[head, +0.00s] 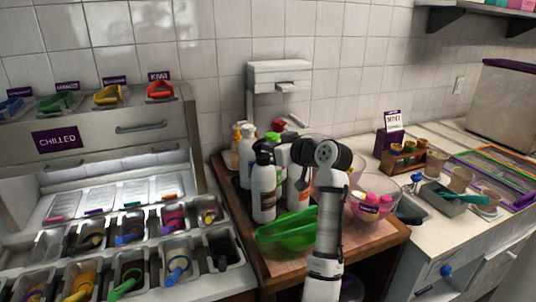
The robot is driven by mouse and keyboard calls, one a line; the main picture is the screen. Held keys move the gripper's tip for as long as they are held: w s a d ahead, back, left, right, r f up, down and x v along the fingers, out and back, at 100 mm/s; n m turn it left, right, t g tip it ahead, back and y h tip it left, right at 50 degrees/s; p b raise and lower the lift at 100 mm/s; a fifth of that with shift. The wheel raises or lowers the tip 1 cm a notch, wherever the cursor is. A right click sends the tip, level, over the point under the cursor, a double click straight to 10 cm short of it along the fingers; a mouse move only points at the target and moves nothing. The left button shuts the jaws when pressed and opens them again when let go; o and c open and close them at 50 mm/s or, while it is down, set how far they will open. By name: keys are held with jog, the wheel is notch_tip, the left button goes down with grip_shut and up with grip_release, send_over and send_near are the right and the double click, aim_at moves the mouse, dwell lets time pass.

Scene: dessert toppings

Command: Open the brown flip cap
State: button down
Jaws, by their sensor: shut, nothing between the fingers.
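Several white bottles with differently coloured caps stand in a group on the wooden cart. The front bottle (263,190) has a very dark cap (264,151); I cannot tell whether it is brown or black. A green cap (272,137) and a red cap (278,125) show behind it. Another white bottle (298,192) stands to its right, partly behind my arm. My gripper (299,152) is at the dark end of my arm, at cap height to the right of the dark cap. It is shut and empty. Its fingertips are small and mostly hidden, so contact with a cap cannot be made out.
A green scoop-like bowl (288,232) lies in front of the bottles. A clear bowl (374,203) with pink and yellow contents stands to the right of my arm. A dispenser (280,75) is on the wall behind. Topping bins (130,240) fill the left counter.

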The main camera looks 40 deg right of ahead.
aim_at(261, 141)
jog(key=shift+w, duration=0.15)
jog(key=shift+w+a+r, duration=0.1)
jog(key=shift+w, duration=1.25)
jog(key=shift+w+a+f, duration=0.15)
jog(key=shift+w+f, duration=0.1)
jog(key=shift+w, duration=0.4)
jog(key=s+r+p, duration=0.2)
jog(key=s+r, duration=0.3)
jog(key=s, duration=0.2)
jog(key=shift+d, duration=0.45)
